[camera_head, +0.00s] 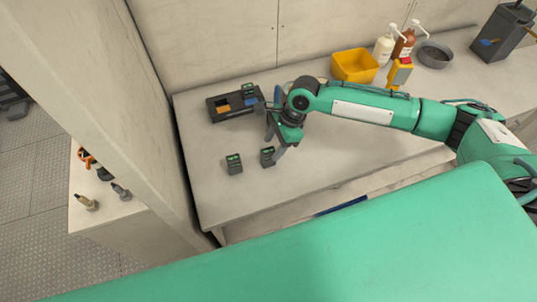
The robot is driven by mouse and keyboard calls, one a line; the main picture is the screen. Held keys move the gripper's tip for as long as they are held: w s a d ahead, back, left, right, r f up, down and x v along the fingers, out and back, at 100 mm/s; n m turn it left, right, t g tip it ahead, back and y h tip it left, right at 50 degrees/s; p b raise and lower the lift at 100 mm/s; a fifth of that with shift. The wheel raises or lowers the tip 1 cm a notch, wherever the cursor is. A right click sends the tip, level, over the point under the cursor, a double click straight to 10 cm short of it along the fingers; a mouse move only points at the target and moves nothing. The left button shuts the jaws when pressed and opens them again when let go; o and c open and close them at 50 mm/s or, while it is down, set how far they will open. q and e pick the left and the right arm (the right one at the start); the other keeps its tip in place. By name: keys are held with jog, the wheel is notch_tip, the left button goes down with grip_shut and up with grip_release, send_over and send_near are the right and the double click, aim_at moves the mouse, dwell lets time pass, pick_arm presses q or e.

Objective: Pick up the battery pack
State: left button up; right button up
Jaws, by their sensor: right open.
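Two small dark battery packs with green tops stand on the grey worktop (330,165): one on the left (234,163), one on the right (267,157). Another dark block with a green mark (248,89) is at the back of a black tray-like holder (219,113). My right gripper (276,143) is open, pointing down just above and beside the right battery pack, its fingers partly overlapping that pack's right side in view. I cannot tell whether they touch. My left gripper is out of view.
A yellow bin (354,66), white (384,48) and brown (404,45) pump bottles, a yellow device with a red top (400,74) and a grey bowl (434,54) stand along the back. A wall panel (165,120) borders the worktop's left. The front-middle worktop is clear.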

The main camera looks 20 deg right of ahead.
aim_at(270, 150)
jog(key=shift+a+f, duration=0.3)
jog(key=shift+f, duration=0.3)
jog(key=shift+a+f+p, duration=0.15)
jog(key=shift+f+p, duration=0.15)
jog(key=p+x, duration=0.1)
jog(key=x, duration=0.2)
jog(key=shift+w+f, duration=0.1)
jog(key=shift+f, duration=0.2)
jog(key=shift+a+f, duration=0.2)
jog(key=shift+f, duration=0.3)
grip_shut()
jog(key=shift+r, duration=0.15)
